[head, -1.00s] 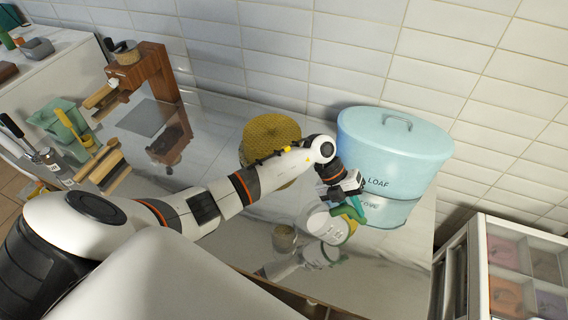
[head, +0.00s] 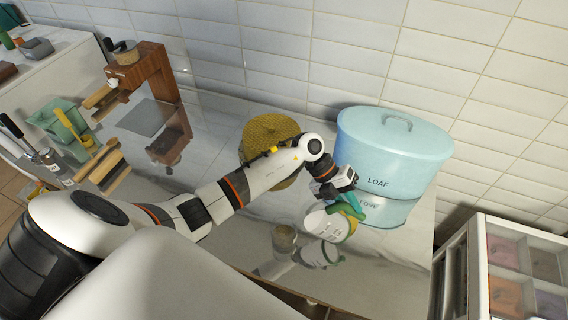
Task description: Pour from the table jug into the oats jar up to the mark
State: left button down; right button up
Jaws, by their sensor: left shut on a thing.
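The table jug (head: 322,226) is pale with dark markings and a green handle. My left gripper (head: 347,200) is shut on the jug by its handle. The jug is tipped over to the left, above the glossy worktop. The oats jar (head: 284,236) is a small clear jar with brownish contents, standing on the worktop just left of the jug. Its fill mark is too small to make out, and I cannot see any stream between jug and jar. My right gripper is out of view.
A blue LOAF bin (head: 395,152) stands close behind and right of the jug. A yellow woven thing (head: 268,133) is behind my left arm. A wooden stand (head: 150,75) is at the left. A drawer unit (head: 520,270) is at the lower right.

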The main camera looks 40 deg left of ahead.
pick_arm(q)
jog(key=shift+s+a+r+t+h, duration=0.25)
jog(key=shift+r+h, duration=0.15)
jog(key=shift+r, duration=0.15)
jog(key=shift+s+a+r+t+h, duration=0.15)
jog(key=shift+a+r+h, duration=0.1)
jog(key=shift+r+h, duration=0.2)
dwell(0.3)
jog(key=shift+s+a+r+m+t+h, duration=0.25)
jog(key=shift+s+a+r+h, duration=0.1)
jog(key=shift+a+r+h, duration=0.2)
jog(key=shift+s+a+r+m+t+h, duration=0.15)
jog(key=shift+s+a+r+m+h, duration=0.15)
jog(key=shift+a+r+h, duration=0.25)
dwell(2.5)
jog(key=shift+d+r, duration=0.1)
